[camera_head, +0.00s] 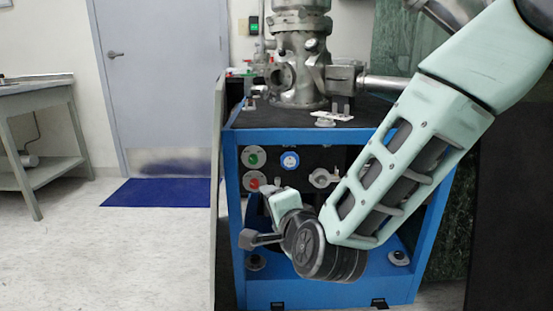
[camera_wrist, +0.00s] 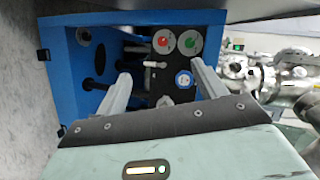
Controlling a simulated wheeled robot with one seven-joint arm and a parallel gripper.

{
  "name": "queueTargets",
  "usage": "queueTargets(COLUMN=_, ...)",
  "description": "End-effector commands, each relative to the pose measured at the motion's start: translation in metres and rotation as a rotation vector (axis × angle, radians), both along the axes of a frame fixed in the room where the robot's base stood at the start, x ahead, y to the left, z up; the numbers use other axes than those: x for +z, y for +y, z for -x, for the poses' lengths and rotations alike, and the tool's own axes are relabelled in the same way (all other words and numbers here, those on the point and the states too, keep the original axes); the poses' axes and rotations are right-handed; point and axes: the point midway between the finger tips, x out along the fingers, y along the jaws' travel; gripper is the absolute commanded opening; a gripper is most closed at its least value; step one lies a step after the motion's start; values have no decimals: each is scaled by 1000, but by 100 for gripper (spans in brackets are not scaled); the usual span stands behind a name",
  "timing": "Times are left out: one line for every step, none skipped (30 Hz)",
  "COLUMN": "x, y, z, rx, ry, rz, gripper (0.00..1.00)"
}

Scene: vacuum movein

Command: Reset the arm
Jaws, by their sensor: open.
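My arm (camera_head: 400,165) reaches in from the upper right in the head view and bends down in front of a blue-framed vacuum cart (camera_head: 231,200). My gripper (camera_wrist: 160,72) is open in the wrist view, with two grey fingers apart and nothing between them. The fingers point at the cart's front, whose blue frame (camera_wrist: 62,70) fills the left and middle of that view. A red knob (camera_wrist: 163,41), a green knob (camera_wrist: 189,41) and a blue-rimmed gauge (camera_wrist: 183,80) show past the fingers. My arm hides part of the cart's front.
A steel vacuum chamber (camera_head: 300,70) stands on the cart top. A grey panel (camera_head: 217,190) stands along the cart's left side. A grey bench (camera_head: 45,165) stands at the far left. The floor (camera_head: 130,250) left of the cart is clear, with a blue mat (camera_head: 157,192) by the door.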

Motion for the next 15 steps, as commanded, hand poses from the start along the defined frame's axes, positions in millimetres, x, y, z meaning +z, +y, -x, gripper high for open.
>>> queueTargets(x=1, y=6, z=14, rx=87, ry=27, rz=82, gripper=70)
queueTargets(x=-1, y=8, z=23, rx=143, ry=50, rz=138, gripper=70)
queueTargets(x=-4, y=11, z=37, rx=220, ry=76, rz=212, gripper=70)
queueTargets(x=-6, y=12, z=47, rx=279, ry=95, rz=269, gripper=70)
queueTargets(x=-9, y=11, z=58, rx=335, ry=114, rz=326, gripper=70)
queueTargets(x=-12, y=10, z=73, rx=413, ry=137, rz=402, gripper=70)
queueTargets(x=-15, y=8, z=85, rx=471, ry=153, rz=459, gripper=70)
queueTargets(x=-17, y=5, z=97, rx=530, ry=170, rz=516, gripper=70)
queueTargets(x=-21, y=-1, z=113, rx=609, ry=192, rz=592, gripper=70)
queueTargets(x=-23, y=-6, z=125, rx=667, ry=209, rz=649, gripper=70)
queueTargets(x=-25, y=-12, z=137, rx=727, ry=224, rz=705, gripper=70)
queueTargets(x=-27, y=-22, z=154, rx=804, ry=246, rz=777, gripper=70)
queueTargets(x=-29, y=-29, z=165, rx=859, ry=262, rz=828, gripper=70)
queueTargets(x=-30, y=-37, z=176, rx=911, ry=278, rz=876, gripper=70)
queueTargets(x=-32, y=-48, z=190, rx=976, ry=299, rz=934, gripper=70)
